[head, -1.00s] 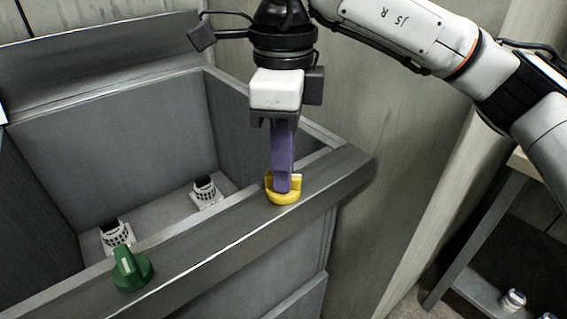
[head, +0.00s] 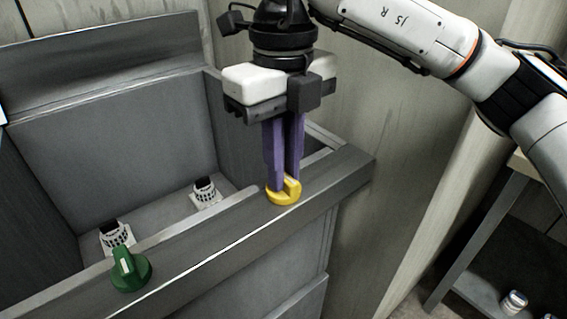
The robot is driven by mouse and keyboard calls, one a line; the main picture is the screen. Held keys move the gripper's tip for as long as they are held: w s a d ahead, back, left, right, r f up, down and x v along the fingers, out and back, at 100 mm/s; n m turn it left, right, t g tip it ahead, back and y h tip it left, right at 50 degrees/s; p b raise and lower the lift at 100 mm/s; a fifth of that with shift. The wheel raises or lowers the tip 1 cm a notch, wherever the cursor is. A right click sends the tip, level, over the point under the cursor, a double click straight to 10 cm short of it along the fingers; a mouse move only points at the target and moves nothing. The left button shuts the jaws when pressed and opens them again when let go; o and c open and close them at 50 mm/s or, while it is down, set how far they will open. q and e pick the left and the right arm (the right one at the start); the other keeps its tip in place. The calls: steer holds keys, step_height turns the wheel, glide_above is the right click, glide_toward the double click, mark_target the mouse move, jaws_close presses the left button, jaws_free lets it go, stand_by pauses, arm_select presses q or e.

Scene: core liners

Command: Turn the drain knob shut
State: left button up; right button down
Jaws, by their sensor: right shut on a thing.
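A yellow knob (head: 284,194) sits on the top front rail of the grey sink-like basin, right of centre. My right gripper (head: 284,184) comes straight down on it from above. Its two purple fingers are closed on the knob's raised grip and partly hide it. A green knob (head: 130,271) with a pale mark sits on the same rail further left, apart from the gripper. No lettering shows which knob is the drain knob. My left gripper is not in view.
The grey basin (head: 110,140) has a high back panel and is open on top. Two white slotted fittings with black tops, one at left (head: 116,238) and one at right (head: 206,193), stand inside. A dark shelf unit (head: 490,235) holds small white containers at the lower right.

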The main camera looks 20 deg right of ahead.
stand_by(0.6)
steer(key=c, duration=1.8)
jaws_free()
steer(key=shift+o, duration=0.2)
step_height(320, 180, up, 10)
steer(key=p, duration=0.2)
steer(key=shift+r+p, duration=0.15)
steer(key=shift+p, duration=0.2)
